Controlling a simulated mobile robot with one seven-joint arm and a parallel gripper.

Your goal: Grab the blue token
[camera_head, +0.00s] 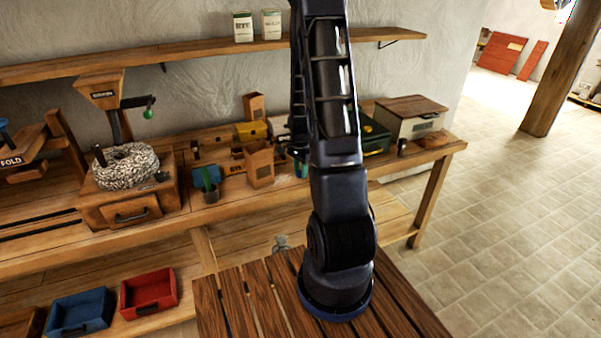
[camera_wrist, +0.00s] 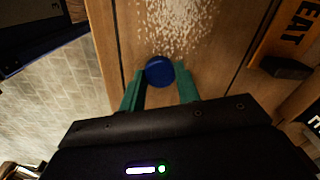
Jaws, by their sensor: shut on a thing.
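The blue token (camera_wrist: 159,70) is a round disc in the wrist view, at the tips of my green fingers. My gripper (camera_wrist: 159,82) is shut on it, with one finger on each side. Wooden surface shows behind the token; I cannot tell whether the token still touches it. In the head view my own arm covers the middle of the bench, and I cannot make out the token there.
Pale grain (camera_wrist: 180,22) lies scattered beyond the token. An orange-brown labelled box (camera_wrist: 275,45) is close on the right. In the head view, the bench holds a mill (camera_head: 125,165), paper bags (camera_head: 260,165) and a lidded box (camera_head: 410,118); a shelf (camera_head: 200,50) runs above.

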